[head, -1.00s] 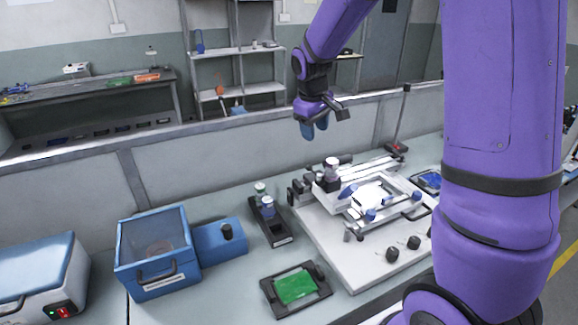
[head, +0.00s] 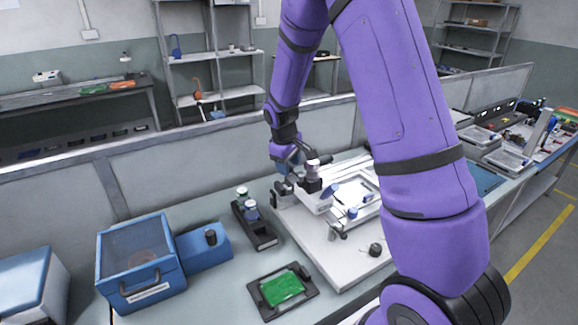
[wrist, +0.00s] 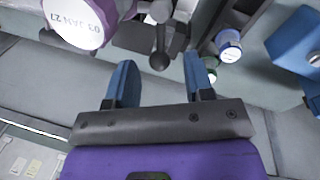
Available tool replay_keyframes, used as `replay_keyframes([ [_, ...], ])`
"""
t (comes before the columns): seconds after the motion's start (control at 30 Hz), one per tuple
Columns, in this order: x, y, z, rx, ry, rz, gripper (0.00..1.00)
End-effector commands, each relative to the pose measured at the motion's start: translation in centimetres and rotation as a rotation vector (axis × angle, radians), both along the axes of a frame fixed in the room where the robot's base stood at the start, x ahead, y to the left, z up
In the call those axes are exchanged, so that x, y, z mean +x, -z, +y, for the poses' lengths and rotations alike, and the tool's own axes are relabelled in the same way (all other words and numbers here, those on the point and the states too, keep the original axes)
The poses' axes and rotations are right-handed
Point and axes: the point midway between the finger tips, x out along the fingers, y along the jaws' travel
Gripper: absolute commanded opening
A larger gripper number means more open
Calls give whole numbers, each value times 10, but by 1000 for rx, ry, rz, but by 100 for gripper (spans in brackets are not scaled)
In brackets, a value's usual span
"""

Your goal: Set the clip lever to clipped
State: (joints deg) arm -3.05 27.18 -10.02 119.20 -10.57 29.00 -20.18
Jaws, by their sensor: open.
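In the wrist view, a dark lever with a round ball knob (wrist: 159,60) lies just beyond my open fingertips, roughly centred between them; I take it to be the clip lever. Its shaft runs up to a dark bracket. I cannot tell whether it is clipped. My gripper (wrist: 161,75) has two blue fingers spread apart with nothing between them. In the head view my gripper (head: 288,158) is low over the back left corner of the white machine (head: 318,235). The lever is not clearly visible there, among dark parts close to the gripper.
A white disc printed "03 JAN 27" (wrist: 75,22) is close to the lever. A black holder (head: 262,236) with small bottles stands left of the machine. A blue lidded box (head: 138,262) is farther left. A green piece on a black tray (head: 282,288) lies in front.

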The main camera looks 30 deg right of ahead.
Motion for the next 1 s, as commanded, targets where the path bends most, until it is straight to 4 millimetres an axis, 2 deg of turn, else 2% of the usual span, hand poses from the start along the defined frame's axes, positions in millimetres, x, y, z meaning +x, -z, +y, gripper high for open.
replay_keyframes([
  [0.13,0,7,-1,0,0,-1,48],
  [0.4,1,8,-2,0,0,-1,48],
  [0.47,0,8,-1,0,0,-1,36],
  [0.6,1,8,-1,0,0,-1,4],
  [0.63,1,8,-1,0,0,-1,0],
  [0.77,1,8,-2,1,12,-1,0],
  [1.0,2,8,-10,0,183,0,0],
])
